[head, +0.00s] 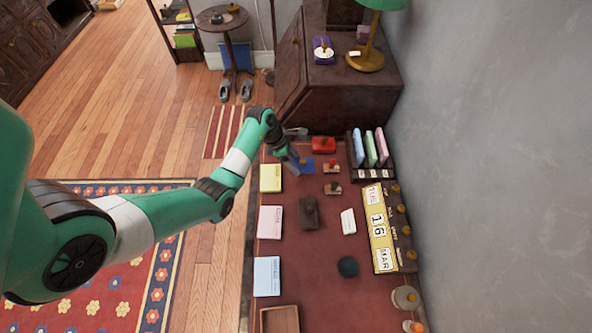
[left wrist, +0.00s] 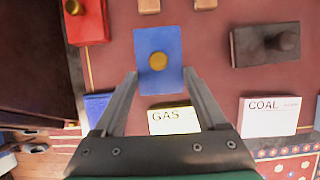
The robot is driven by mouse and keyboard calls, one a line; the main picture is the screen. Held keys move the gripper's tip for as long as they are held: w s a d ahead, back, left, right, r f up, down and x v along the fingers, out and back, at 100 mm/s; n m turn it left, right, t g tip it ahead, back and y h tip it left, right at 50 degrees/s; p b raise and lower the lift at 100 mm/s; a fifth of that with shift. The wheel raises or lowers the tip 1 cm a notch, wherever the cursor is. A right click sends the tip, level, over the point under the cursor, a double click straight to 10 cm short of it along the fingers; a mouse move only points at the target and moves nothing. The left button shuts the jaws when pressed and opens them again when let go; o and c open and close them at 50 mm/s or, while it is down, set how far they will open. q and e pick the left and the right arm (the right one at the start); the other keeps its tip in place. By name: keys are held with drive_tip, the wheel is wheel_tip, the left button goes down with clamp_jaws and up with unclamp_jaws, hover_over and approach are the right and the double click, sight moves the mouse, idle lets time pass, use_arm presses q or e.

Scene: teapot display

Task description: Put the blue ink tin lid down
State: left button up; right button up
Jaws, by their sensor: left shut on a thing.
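My left gripper (head: 296,161) is over the far left part of the red desk top. In the left wrist view its fingers (left wrist: 160,76) are closed against the two sides of the blue ink tin lid (left wrist: 150,84), a flat blue plate with a round gold knob (left wrist: 158,61). The lid also shows in the head view (head: 307,166), partly behind the gripper. Another blue piece (left wrist: 97,106) shows beside the left finger in the wrist view, partly hidden. How high the lid is above the desk, I cannot tell. My right gripper is not in view.
A red tin (head: 323,145) with a gold knob stands close by. Wooden stamps (head: 332,167) stand right of the lid. A dark knobbed block (head: 310,212) lies nearer. A yellow GAS card (head: 271,178) lies at the left edge. Bare desk lies around the dark ball (head: 348,267).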

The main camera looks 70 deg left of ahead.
sight(294, 163)
use_arm(q)
drive_tip(key=shift+w+a+f, duration=0.25)
drive_tip(key=shift+a+f, duration=0.05)
drive_tip(key=shift+w+f, duration=0.1)
drive_tip(key=shift+f, duration=0.2)
wheel_tip(294, 163, down, 3)
drive_tip(key=shift+f+b, duration=0.1)
drive_tip(key=shift+b, duration=1.05)
drive_tip(key=shift+a, duration=0.1)
drive_tip(key=o, duration=1.3)
drive_tip(key=p+v, duration=0.5)
drive_tip(key=v, duration=0.7)
